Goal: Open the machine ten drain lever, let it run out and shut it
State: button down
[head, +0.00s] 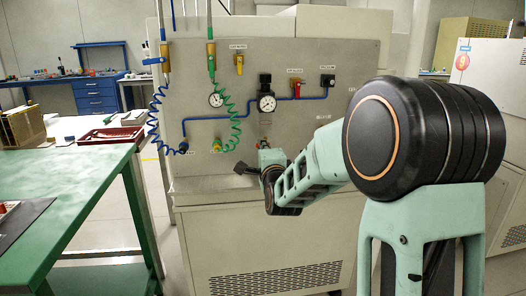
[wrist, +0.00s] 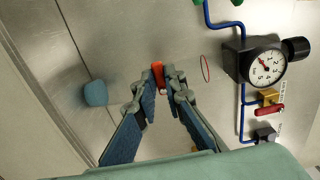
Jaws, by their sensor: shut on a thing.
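A small orange-red lever (wrist: 158,70) shows between my fingertips in the wrist view, against the grey machine panel (head: 325,60). I take it for the drain lever; its label is not readable. My gripper (wrist: 160,82) is shut on it, with a blue-padded finger on either side. In the head view my gripper (head: 264,152) is at the lower middle of the panel, under the round gauge. Only a little red shows there, and my gripper hides most of the lever. I cannot tell the lever's exact angle, and no flow is visible.
Above my gripper are a black regulator and gauge (head: 266,103); a red-handled valve (head: 296,88) sits to the right. Coiled blue (head: 158,115) and green hoses (head: 235,115) hang at left. A green table (head: 70,185) stands at left. A pale blue knob (wrist: 95,93) is near my fingers.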

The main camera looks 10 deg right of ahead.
dwell(0.3)
jog(key=c, duration=2)
grip_release()
jog(key=s, duration=1.2)
